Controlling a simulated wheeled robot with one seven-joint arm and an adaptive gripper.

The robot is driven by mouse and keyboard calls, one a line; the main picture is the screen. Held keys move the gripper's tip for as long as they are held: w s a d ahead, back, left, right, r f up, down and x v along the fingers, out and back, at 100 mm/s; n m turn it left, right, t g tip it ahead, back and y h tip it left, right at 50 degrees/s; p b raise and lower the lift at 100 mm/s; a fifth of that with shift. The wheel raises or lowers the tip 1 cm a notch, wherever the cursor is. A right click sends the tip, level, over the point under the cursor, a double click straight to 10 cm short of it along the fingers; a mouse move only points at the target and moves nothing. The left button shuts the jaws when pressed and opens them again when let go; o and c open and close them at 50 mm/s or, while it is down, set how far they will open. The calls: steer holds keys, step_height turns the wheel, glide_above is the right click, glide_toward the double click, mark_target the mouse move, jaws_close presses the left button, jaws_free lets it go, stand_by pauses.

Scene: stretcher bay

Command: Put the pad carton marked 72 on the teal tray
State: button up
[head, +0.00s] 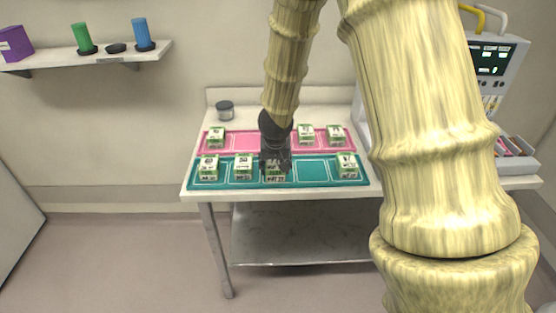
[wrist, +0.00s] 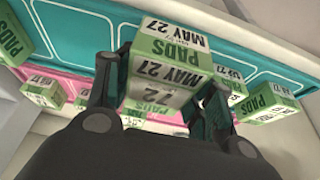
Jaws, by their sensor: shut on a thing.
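The pad carton marked 72 (wrist: 165,75) is green and white and reads MAY 27. My gripper (wrist: 160,95) is shut on it, with one finger on each side. In the head view my gripper (head: 276,160) is over the third compartment from the left of the teal tray (head: 312,173), and the held carton (head: 277,176) shows just below it. I cannot tell whether the carton touches the tray. Similar cartons stand in the teal tray's first (head: 208,170), second (head: 243,170) and far right (head: 347,168) compartments. The fourth compartment is empty.
A pink tray (head: 262,146) lies behind the teal one, with cartons at its left (head: 216,137) and right (head: 306,134). A grey jar (head: 225,111) stands at the table's back left. A monitor (head: 492,60) is at the right. A wall shelf (head: 70,59) holds bottles.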

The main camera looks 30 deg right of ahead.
steer(key=w+d, duration=0.1)
steer(key=w+d+p, duration=0.1)
steer(key=w+d, duration=0.1)
steer(key=shift+w+f+p, duration=0.25)
steer(key=shift+p, duration=0.15)
steer(key=shift+w+d, duration=0.2)
steer(key=shift+d, duration=0.1)
steer(key=shift+f, duration=0.3)
step_height(320, 180, down, 3)
steer(key=b, duration=0.3)
steer(key=shift+w+d, duration=0.1)
steer(key=shift+f, duration=0.15)
steer(key=o, duration=1.1)
steer(key=shift+o, duration=0.2)
